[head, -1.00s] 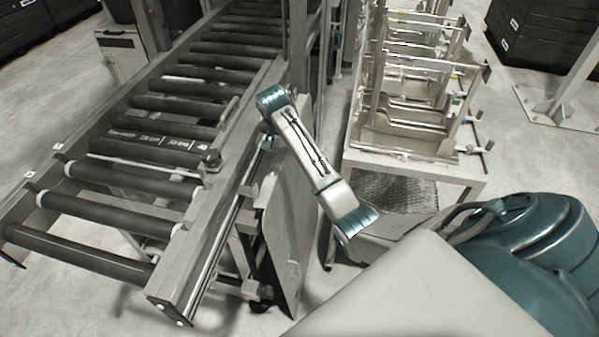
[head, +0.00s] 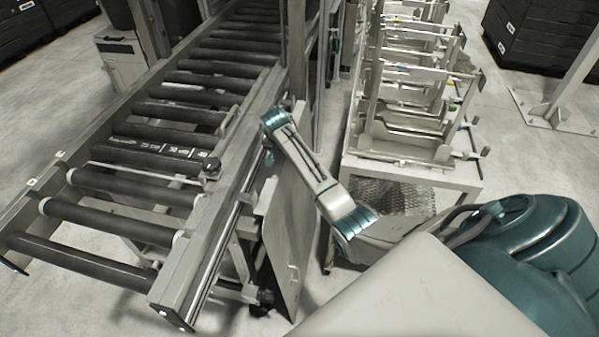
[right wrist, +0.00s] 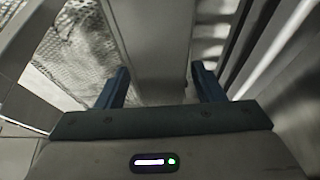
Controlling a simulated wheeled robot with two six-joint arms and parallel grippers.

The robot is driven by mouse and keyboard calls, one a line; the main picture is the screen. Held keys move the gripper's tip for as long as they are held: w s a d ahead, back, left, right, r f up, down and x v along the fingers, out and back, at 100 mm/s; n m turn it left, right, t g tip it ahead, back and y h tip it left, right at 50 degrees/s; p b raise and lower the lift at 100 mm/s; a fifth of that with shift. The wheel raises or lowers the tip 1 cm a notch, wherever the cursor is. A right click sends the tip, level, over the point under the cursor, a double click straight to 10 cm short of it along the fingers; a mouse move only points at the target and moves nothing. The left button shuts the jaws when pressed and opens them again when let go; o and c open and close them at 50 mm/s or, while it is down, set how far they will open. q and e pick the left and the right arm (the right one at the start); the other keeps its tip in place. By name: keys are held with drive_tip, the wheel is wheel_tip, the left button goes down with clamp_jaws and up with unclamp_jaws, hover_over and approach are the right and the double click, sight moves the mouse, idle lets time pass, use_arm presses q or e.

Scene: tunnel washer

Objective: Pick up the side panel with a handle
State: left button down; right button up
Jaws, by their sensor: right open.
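The side panel (head: 286,235) is a flat grey sheet standing upright, slightly tilted, along the right side of the roller conveyor. A small handle (head: 292,274) shows low on its face. In the right wrist view my right gripper (right wrist: 160,85) is open, with two blue fingers apart. A light grey upright surface lies beyond and between the fingers; I cannot tell if it is the panel. My left gripper is not in view.
The roller conveyor (head: 125,150) fills the left. A narrow floor gap lies between panel and bench. Dark stacked crates (head: 545,35) stand at far right.

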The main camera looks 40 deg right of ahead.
drive_tip(key=shift+f, duration=0.25)
drive_tip(key=shift+c, duration=0.2)
